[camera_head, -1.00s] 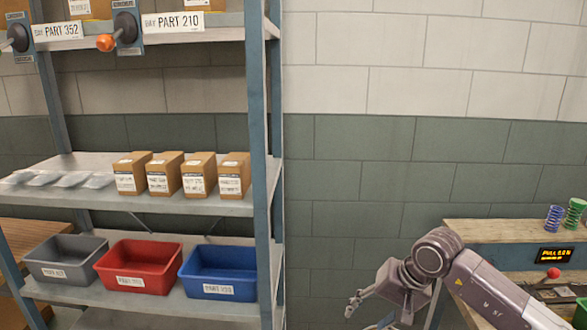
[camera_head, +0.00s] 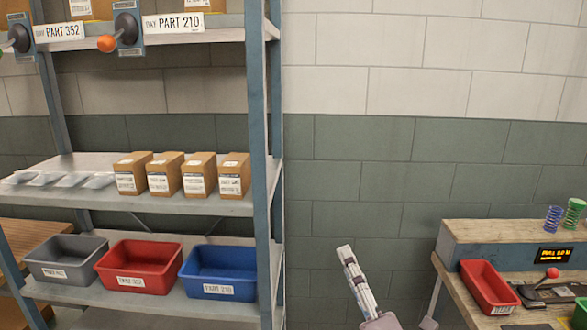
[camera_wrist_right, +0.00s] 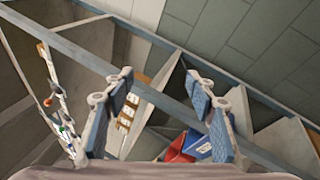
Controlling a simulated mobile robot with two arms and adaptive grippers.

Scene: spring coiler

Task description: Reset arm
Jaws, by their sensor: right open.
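My right gripper (camera_head: 352,270) shows at the bottom middle of the head view, pointing up in front of the grey-green wall, right of the shelf rack. In the right wrist view its two fingers (camera_wrist_right: 162,85) are spread apart with nothing between them. Beyond them the tilted view shows the rack with the red bin (camera_wrist_right: 180,150) and the blue bin (camera_wrist_right: 199,147). My left gripper is in neither view.
The rack (camera_head: 262,150) holds grey (camera_head: 66,258), red (camera_head: 139,266) and blue (camera_head: 222,271) bins below several brown boxes (camera_head: 180,175). At right, a workbench (camera_head: 450,282) carries a red tray (camera_head: 489,287), a red-knobbed lever (camera_head: 552,273) and coloured springs (camera_head: 553,218).

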